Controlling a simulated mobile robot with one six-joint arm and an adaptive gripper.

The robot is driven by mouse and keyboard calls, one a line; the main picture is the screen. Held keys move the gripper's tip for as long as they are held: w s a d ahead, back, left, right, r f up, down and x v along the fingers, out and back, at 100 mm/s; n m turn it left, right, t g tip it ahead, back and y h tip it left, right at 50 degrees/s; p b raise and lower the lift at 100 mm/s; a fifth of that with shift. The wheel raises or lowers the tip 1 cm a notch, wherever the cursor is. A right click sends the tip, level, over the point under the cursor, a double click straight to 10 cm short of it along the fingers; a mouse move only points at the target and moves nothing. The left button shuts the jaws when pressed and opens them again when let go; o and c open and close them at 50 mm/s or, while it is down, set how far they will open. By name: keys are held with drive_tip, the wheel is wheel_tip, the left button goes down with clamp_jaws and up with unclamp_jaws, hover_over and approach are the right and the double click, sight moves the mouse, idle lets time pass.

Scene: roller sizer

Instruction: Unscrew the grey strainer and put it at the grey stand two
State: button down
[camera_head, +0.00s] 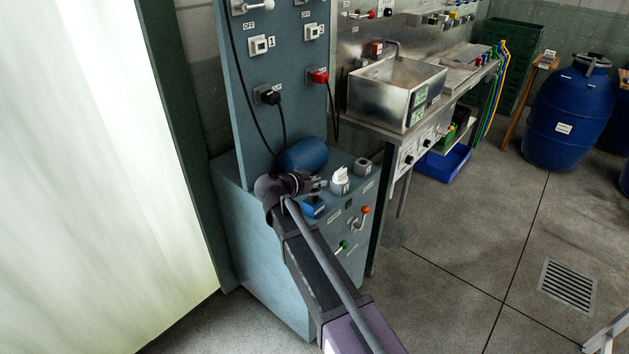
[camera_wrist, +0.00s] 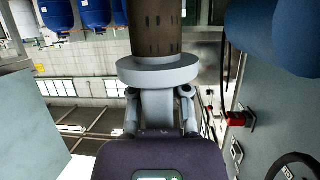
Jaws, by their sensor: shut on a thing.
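In the wrist view, my gripper (camera_wrist: 160,112) is shut on a grey strainer (camera_wrist: 158,72) with a wide round flange and a brown slotted cylinder beyond it. In the head view, my gripper (camera_head: 316,186) is over the top of the blue-grey machine, just below the blue drum (camera_head: 303,156). The strainer cannot be made out clearly there. Two small grey stands are to the right: one (camera_head: 340,188) bears a white piece, and the farther one (camera_head: 363,168) looks empty with a dark hole. Their labels are too small to read.
A small blue block (camera_head: 313,208) is close under my gripper. An orange-knobbed lever (camera_head: 362,214) and a green-knobbed lever (camera_head: 342,245) stick out in front. Black cables and a red plug (camera_head: 319,77) are on the upright panel behind. A steel sink (camera_head: 393,92) stands to the right.

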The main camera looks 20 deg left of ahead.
wheel_tip(320, 180, up, 14)
drive_tip(key=p, duration=1.3)
drive_tip(key=shift+d, duration=0.15)
idle(0.4)
